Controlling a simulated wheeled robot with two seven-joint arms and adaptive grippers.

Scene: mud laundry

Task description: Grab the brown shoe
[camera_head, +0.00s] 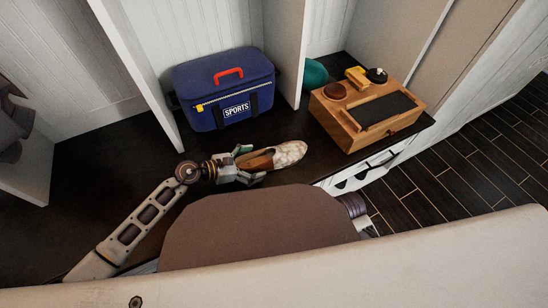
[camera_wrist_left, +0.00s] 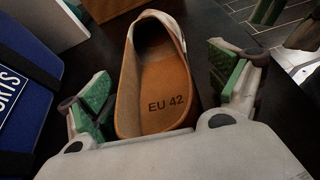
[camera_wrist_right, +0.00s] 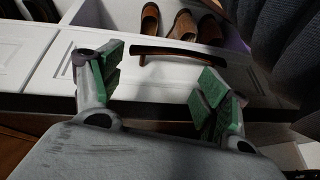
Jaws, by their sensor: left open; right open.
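A shoe with a pale, mottled upper and a brown insole (camera_head: 288,154) lies on the dark bench top. In the left wrist view its insole (camera_wrist_left: 155,85) reads "EU 42". My left gripper (camera_head: 250,165) is open, with its fingers on either side of the shoe's heel end and visible gaps to it. In the right wrist view, several brown shoes, among them one on the left (camera_wrist_right: 150,20) and one in the middle (camera_wrist_right: 183,25), stand in an open white drawer. My right gripper (camera_wrist_right: 160,86) is open and empty in front of the drawer's dark handle (camera_wrist_right: 178,53).
A blue sports bag (camera_head: 222,88) stands on the bench behind the left gripper. A wooden shoe-care box (camera_head: 366,110) with brushes and tins sits to the right, near a teal round object (camera_head: 315,73). White upright dividers split the bench. Dark floor lies at right.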

